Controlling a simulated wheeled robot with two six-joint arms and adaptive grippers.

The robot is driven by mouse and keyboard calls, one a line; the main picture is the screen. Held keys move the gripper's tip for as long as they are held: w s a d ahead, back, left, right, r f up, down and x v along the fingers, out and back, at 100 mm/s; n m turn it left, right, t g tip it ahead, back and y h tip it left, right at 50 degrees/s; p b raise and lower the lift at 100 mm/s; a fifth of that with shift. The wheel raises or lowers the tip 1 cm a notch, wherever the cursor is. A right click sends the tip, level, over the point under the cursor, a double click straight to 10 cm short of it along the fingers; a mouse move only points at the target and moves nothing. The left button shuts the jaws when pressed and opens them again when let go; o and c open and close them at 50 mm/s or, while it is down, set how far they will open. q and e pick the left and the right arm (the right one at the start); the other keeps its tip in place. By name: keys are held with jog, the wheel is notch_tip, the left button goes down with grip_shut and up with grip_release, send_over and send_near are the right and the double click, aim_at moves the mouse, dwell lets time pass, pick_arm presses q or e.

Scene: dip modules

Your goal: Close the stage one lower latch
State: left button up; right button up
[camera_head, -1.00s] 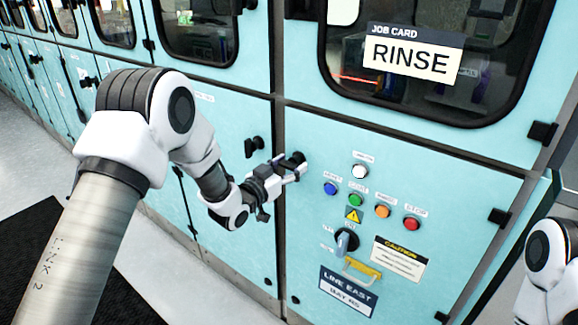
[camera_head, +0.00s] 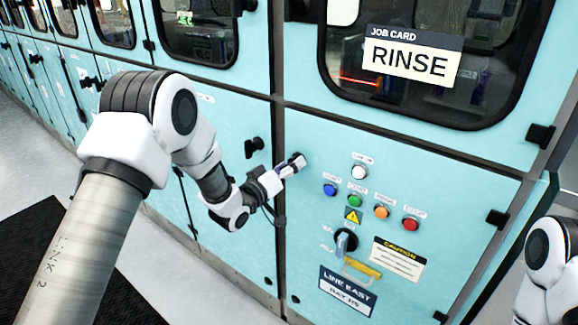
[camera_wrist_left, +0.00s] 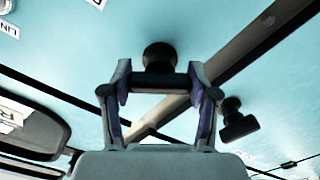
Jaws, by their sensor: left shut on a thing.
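The black latch (camera_head: 297,158) sits at the upper left corner of the lower teal door (camera_head: 330,235), under the RINSE window. My left gripper (camera_head: 290,167) is shut on this latch. In the left wrist view, the latch's round base (camera_wrist_left: 160,56) shows against the teal panel, and its dark handle lies crosswise between the two fingers of my left gripper (camera_wrist_left: 160,82). The fingers hide the handle's ends. Only a white part of my right arm shows at the right edge of the head view; its gripper is out of frame.
A second black latch (camera_head: 254,147) is on the neighbouring door to the left; it also shows in the left wrist view (camera_wrist_left: 238,121). Coloured buttons (camera_head: 355,201), a rotary switch (camera_head: 346,241) and a yellow handle (camera_head: 362,268) are right of my gripper. A dark mat (camera_head: 40,260) lies on the floor.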

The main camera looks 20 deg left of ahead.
pick_arm(q)
jog(key=n, duration=0.2)
jog(key=n+p, duration=0.1)
jog(key=n, duration=0.2)
jog(key=shift+r+n, duration=0.2)
jog(key=shift+n, duration=0.1)
jog(key=n, duration=0.5)
jog(key=shift+p, duration=0.4)
jog(key=o, duration=1.2)
jog(key=shift+c, duration=0.2)
jog(key=shift+f, duration=0.15)
jog(key=shift+s+a, duration=0.2)
jog(key=shift+s, duration=0.15)
jog(key=v, duration=1.1)
